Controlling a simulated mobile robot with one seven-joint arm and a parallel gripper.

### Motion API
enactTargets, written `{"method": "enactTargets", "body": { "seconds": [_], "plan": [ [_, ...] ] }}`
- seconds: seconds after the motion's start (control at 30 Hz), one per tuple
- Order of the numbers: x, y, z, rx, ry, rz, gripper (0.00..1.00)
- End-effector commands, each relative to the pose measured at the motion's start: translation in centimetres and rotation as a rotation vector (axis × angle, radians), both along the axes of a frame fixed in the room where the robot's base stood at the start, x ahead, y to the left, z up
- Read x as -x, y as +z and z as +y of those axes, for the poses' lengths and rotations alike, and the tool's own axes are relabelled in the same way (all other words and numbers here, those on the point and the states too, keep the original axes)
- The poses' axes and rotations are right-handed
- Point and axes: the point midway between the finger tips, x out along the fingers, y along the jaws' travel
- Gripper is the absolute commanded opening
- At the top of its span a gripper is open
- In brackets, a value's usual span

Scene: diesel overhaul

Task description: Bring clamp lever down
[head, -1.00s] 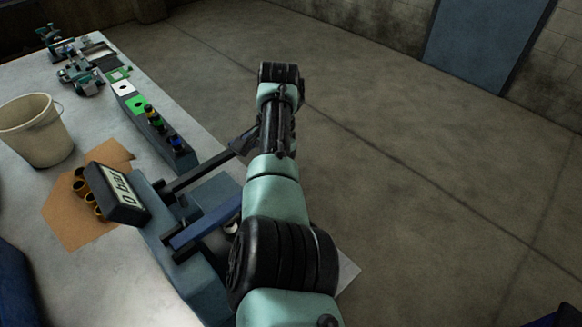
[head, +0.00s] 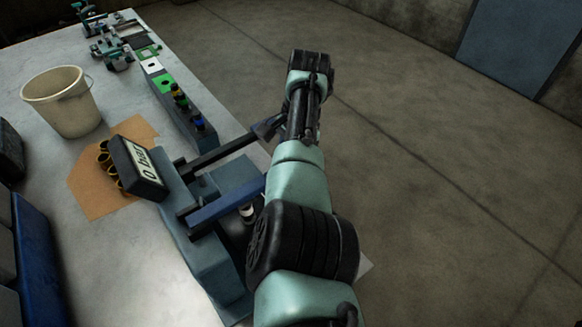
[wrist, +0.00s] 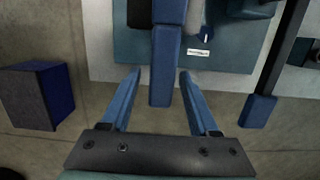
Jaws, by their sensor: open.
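A blue-grey test stand (head: 205,262) with a gauge reading "0 bar" (head: 150,170) stands at the bench edge in the head view. A blue bar lever (head: 228,202) and a thinner dark lever (head: 215,152) reach from it toward my arm. In the wrist view, the blue bar (wrist: 165,65) comes down between the fingers of my gripper (wrist: 159,74), with a gap on each side. The gripper is open; its depth relative to the bar is unclear. The dark lever with a blue grip (wrist: 258,110) is to the right. My arm hides the fingers in the head view.
On the bench (head: 110,262), a cream bucket (head: 62,103) and a brown mat (head: 88,190) with several brass rings lie left of the stand. A block with coloured parts (head: 180,100) is behind it. Open floor (head: 430,180) lies to the right.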

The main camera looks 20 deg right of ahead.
Motion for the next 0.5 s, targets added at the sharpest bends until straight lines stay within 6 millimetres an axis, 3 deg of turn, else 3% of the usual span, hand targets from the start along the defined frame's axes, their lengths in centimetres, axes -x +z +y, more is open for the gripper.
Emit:
{"method": "enactTargets", "body": {
  "seconds": [0.17,0.27,0.5],
  "plan": [
    [-0.2,0.9,-0.2,0.002,0.001,-0.003,0.61],
    [-0.3,2.5,-0.4,0.003,-0.001,-0.006,0.61],
    [-0.6,8.0,-1.3,0.002,-0.001,-0.006,0.61]
  ]
}}
